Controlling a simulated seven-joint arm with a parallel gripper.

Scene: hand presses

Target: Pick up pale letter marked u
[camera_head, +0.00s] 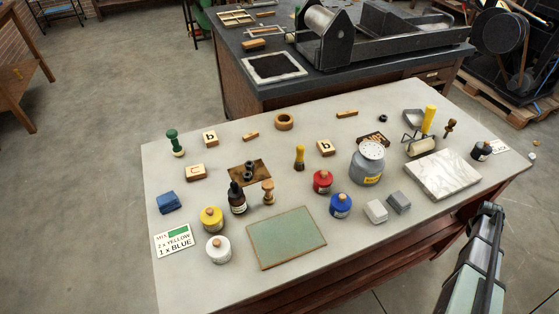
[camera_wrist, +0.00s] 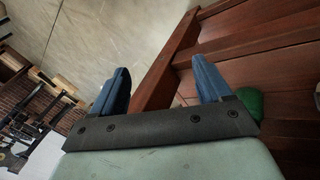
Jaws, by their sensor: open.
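The pale letter block (camera_head: 195,172) lies at the left of the table in the head view, a cream-topped wooden block with a faint orange-brown u-like mark. Two similar pale blocks bear a dark b: one (camera_head: 210,138) just behind it and one (camera_head: 325,148) near the middle. My gripper (camera_wrist: 160,68) shows in the wrist view, its two blue fingers apart with nothing between them. It faces reddish-brown wooden beams and the floor. In the head view my arm is at the right edge, beyond the table's front right side, far from the letter block; the fingers cannot be made out there.
A green-handled stamp (camera_head: 174,143) and blue cloth (camera_head: 170,202) are near the letter block. Bare tabletop surrounds the letter block.

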